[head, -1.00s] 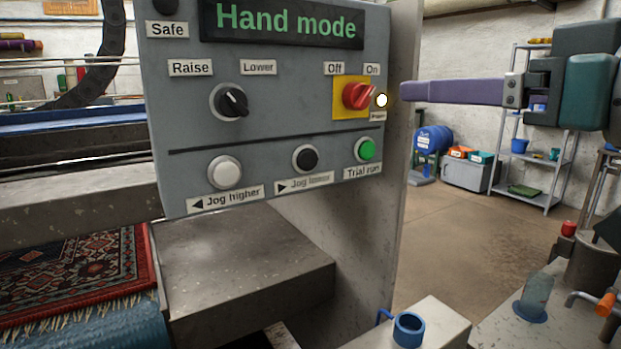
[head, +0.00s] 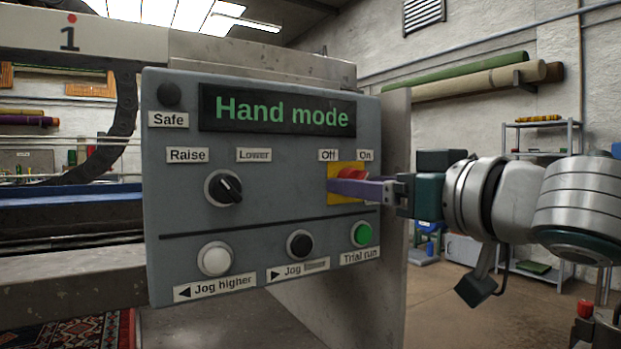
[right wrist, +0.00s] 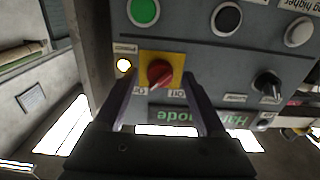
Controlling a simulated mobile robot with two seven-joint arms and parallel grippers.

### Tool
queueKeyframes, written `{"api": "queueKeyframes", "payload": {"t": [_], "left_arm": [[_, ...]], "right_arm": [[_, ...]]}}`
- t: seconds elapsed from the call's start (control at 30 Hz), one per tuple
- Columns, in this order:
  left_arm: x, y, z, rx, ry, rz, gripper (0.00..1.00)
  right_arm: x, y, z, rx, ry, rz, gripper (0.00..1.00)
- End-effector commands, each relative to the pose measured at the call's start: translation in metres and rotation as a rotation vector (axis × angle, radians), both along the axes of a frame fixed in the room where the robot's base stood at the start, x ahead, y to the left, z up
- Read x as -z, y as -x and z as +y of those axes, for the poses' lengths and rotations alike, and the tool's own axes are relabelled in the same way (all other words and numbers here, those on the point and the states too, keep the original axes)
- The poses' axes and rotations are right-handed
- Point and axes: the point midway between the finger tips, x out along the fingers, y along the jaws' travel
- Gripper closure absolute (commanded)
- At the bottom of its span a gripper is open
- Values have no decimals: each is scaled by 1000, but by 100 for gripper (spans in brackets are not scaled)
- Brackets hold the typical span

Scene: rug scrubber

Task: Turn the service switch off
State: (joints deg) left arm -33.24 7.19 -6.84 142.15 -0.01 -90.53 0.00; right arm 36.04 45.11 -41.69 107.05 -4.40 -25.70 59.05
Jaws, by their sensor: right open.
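The service switch, a red rotary knob (head: 352,173) on a yellow plate, sits at the right of the grey control panel (head: 270,180), under the Off and On labels. My right gripper (head: 335,190) comes in from the right, and its purple fingers cover the knob's lower part in the head view. In the right wrist view the fingers are open, one on each side of the knob (right wrist: 160,73), and show a gap to it. The picture there is upside down, and the knob's handle seems to lean toward On. The lamp (right wrist: 124,65) beside it is lit.
The panel display (head: 280,112) reads "Hand mode". The Raise/Lower selector (head: 223,188) is to the left. White (head: 214,259), black (head: 300,244) and green (head: 361,234) buttons sit below. A patterned rug (head: 80,335) lies at the lower left.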

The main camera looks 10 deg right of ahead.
Motion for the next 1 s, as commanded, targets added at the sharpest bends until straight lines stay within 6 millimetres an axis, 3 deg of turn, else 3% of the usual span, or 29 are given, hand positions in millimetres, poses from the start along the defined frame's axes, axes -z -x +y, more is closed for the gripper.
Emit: {"api": "queueKeyframes", "payload": {"t": [0.37, 1.0], "left_arm": [[-1, 0, -1, -2, 4, 1, 50], [0, 0, -3, -6, 10, 2, 50]], "right_arm": [[0, -5, 2, -1, 1, 0, 28], [0, -5, 2, 0, 1, 0, 100]]}}
